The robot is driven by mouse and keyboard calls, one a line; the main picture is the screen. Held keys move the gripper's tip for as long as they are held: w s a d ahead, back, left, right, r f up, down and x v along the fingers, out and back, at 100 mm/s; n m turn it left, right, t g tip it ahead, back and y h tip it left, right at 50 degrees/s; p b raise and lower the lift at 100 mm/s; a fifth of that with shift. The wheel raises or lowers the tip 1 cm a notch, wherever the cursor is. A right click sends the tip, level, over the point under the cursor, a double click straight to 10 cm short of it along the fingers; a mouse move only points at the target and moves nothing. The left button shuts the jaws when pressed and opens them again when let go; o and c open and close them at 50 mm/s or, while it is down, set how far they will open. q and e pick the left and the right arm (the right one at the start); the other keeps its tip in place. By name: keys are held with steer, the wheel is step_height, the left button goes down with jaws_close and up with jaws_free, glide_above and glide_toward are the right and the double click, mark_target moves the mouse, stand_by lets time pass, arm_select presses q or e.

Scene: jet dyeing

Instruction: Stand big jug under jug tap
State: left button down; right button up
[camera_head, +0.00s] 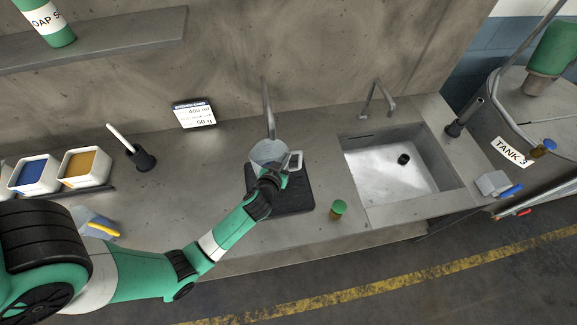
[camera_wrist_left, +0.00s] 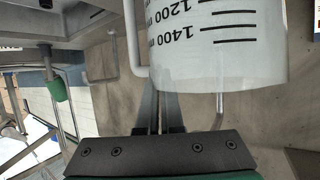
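The big jug (camera_head: 268,151), pale and see-through, is upright at the jug tap (camera_head: 267,108), with its rim close to the spout. It is over the back of a dark mat (camera_head: 290,198); I cannot tell whether it touches the mat. Its handle (camera_head: 295,160) is on the right in the head view. My left gripper (camera_head: 273,174) is at the jug's near side. In the left wrist view, the jug (camera_wrist_left: 225,50) shows volume marks up to 1400, and my fingers (camera_wrist_left: 155,100) are nearly together at its handle (camera_wrist_left: 131,40). My right gripper is out of view.
A sink (camera_head: 395,165) with its own tap (camera_head: 376,98) is to the right. A small green-capped jar (camera_head: 338,209) stands between mat and sink. White bins (camera_head: 84,169) and a dark holder (camera_head: 144,159) stand left. A display (camera_head: 194,114) is at the wall.

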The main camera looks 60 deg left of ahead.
arm_select(q)
steer(key=shift+w+f, duration=0.55)
steer(key=shift+f, duration=0.05)
steer(key=shift+w+a+f+b, duration=0.15)
steer(key=shift+f+b, duration=0.4)
steer(key=shift+f, duration=1.3)
steer(key=shift+f, duration=0.1)
steer(key=c, duration=1.1)
jaws_free()
steer(key=v, duration=1.2)
steer(key=shift+r, duration=0.2)
